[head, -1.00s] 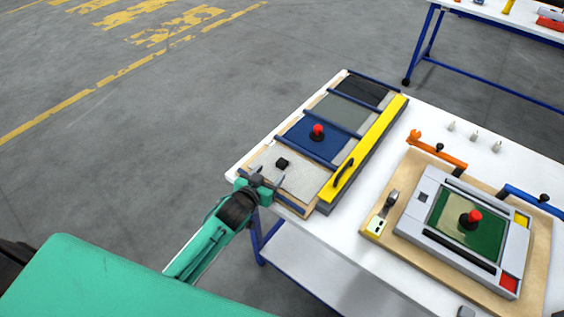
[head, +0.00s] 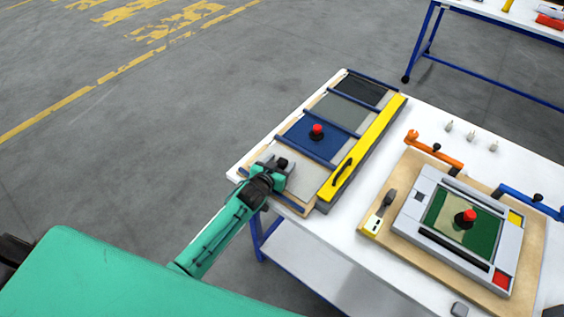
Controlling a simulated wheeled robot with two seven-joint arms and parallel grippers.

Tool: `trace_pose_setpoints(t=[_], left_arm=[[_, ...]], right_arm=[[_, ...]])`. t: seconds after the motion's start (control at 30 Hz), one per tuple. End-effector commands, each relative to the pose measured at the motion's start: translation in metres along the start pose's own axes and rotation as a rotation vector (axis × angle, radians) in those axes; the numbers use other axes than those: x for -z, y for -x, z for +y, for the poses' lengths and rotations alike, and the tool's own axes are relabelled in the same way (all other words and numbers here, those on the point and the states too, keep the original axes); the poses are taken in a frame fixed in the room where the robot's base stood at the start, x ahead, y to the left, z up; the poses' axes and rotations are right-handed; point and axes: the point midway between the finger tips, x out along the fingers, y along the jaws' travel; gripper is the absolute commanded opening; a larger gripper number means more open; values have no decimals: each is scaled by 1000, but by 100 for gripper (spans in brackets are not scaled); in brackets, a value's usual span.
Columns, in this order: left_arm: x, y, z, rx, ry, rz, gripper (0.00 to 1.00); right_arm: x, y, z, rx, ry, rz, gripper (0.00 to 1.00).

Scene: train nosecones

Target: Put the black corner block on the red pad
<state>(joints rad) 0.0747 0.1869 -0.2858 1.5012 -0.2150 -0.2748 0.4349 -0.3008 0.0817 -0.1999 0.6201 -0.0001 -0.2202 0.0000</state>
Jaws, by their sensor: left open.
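The black corner block (head: 282,162) lies in the light grey front compartment of the long tray. My left gripper (head: 286,170) is right over it, open, with its fingers around or just above the block; the gripper hides part of the block, and I cannot tell whether they touch. The red pad (head: 502,281) is a small red square at the lower right corner of the grey frame on the wooden board. Its surface is bare. My right gripper is not in view.
The long tray (head: 334,158) has blue dividers, a red-knobbed piece (head: 317,131) and a yellow bar (head: 365,150). The grey frame (head: 427,247) holds a green panel with a red knob (head: 465,218). Orange (head: 437,150) and blue (head: 531,202) clamps stand behind it. White table (head: 345,243) lies bare between.

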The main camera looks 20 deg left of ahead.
Motion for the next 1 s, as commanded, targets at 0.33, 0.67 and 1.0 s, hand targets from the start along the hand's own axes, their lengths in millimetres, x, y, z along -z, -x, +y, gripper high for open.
trace_pose_setpoints(t=[0.33, 0.67, 1.0], left_arm=[[0, 0, 0, 0, 1, -1, 16], [0, 0, 0, 0, 0, -1, 6], [6, 2, 0, 0, 0, 0, 6]], right_arm=[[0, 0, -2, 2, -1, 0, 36], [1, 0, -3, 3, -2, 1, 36], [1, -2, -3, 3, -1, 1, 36]])
